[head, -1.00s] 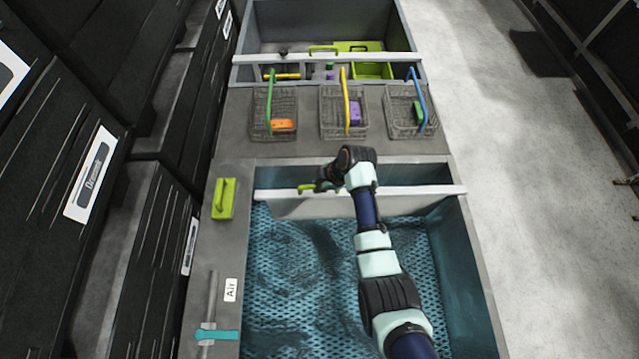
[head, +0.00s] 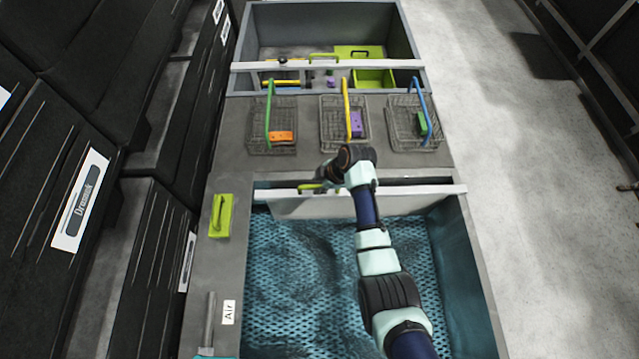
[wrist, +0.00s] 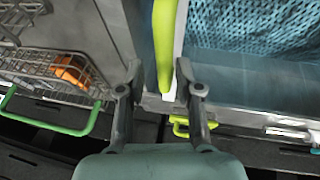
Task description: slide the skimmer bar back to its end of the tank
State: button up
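The skimmer bar (head: 420,190) is a white bar lying across the near tank, close to its far wall. Its yellow-green handle (head: 309,188) is partly hidden by my gripper (head: 328,174). In the wrist view, the handle (wrist: 163,40) stands between the two fingers of my gripper (wrist: 158,66). The fingers are apart, with a gap on the left side of the handle. The right finger is close against it; contact is hard to tell. The near tank (head: 475,260) holds a blue-green perforated surface under water. A narrow dark gap shows between the bar and the far wall.
Three wire baskets with green (head: 269,110), yellow (head: 346,105) and blue (head: 418,100) handles stand on the deck beyond the tank. A yellow-green handled block (head: 220,216) lies on the left rim. A second tank (head: 320,8) with another white bar lies farther back.

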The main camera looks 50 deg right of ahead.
jog(key=v, duration=1.2)
dwell(0.4)
jog(key=w+a+r+m+t+h, duration=0.1)
jog(key=w+a+r, duration=0.1)
jog(key=a, duration=0.3)
jog(key=w+a+r+m+t, duration=0.1)
jog(key=w+a+r, duration=0.15)
jog(key=a, duration=0.35)
jog(key=s+a+r+m+t, duration=0.35)
jog(key=a+r, duration=0.35)
jog(key=a, duration=0.4)
jog(key=s+a+r+m+t, duration=0.2)
jog(key=a+r+m+t, duration=0.15)
jog(key=a+r, duration=0.6)
notch_tip(320, 180, up, 21)
jog(key=w+g+p, duration=0.1)
jog(key=p, duration=2.3)
jog(key=shift+a+h, duration=0.3)
jog(key=shift+a, duration=0.15)
